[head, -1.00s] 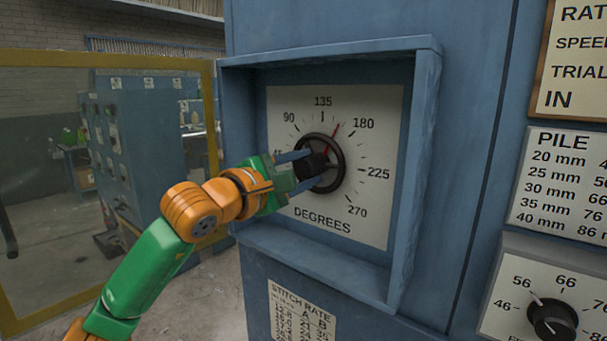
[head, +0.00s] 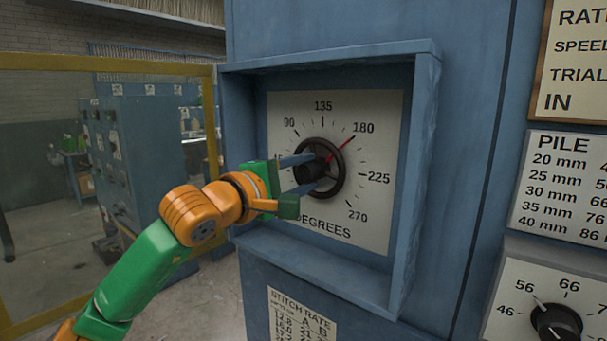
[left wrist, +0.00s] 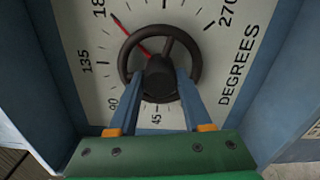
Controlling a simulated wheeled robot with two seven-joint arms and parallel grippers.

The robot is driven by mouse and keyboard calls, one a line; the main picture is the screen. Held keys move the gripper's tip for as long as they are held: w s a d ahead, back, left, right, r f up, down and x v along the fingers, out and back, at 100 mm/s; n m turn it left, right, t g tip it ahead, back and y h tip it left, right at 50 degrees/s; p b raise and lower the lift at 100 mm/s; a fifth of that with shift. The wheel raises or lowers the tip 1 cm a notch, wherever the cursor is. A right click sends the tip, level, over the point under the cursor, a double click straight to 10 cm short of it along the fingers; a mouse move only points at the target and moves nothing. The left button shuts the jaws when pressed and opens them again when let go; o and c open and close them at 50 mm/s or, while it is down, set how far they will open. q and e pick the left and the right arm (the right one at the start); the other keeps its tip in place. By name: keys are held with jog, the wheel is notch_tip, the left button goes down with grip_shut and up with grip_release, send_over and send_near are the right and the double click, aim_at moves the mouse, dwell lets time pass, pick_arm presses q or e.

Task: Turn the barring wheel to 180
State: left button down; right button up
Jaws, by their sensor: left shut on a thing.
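The barring wheel (head: 341,184) is a dark round handwheel on a white degrees dial (head: 385,215), set in a blue recess. Its red pointer (head: 343,144) points up and right, at or very near the 180 mark. In the left wrist view the wheel (left wrist: 197,62) shows its spokes, and the red pointer (left wrist: 131,38) reaches toward the 180 label, which is partly cut off. My left gripper (head: 314,173) is shut on the wheel's dark hub (left wrist: 159,82), one blue finger on each side. My right gripper is in neither view.
A blue frame (head: 425,150) juts out around the dial. A smaller knob (head: 556,325) and printed plates (head: 570,185) are at the right. A stitch rate chart (head: 300,318) is below. A yellow-framed guard (head: 110,62) stands at the left.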

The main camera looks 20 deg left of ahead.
pick_arm(q)
jog(key=shift+c, duration=1.7)
grip_release()
jog(key=b+v, duration=0.3)
jog(key=v, duration=0.4)
jog(key=shift+b, duration=0.35)
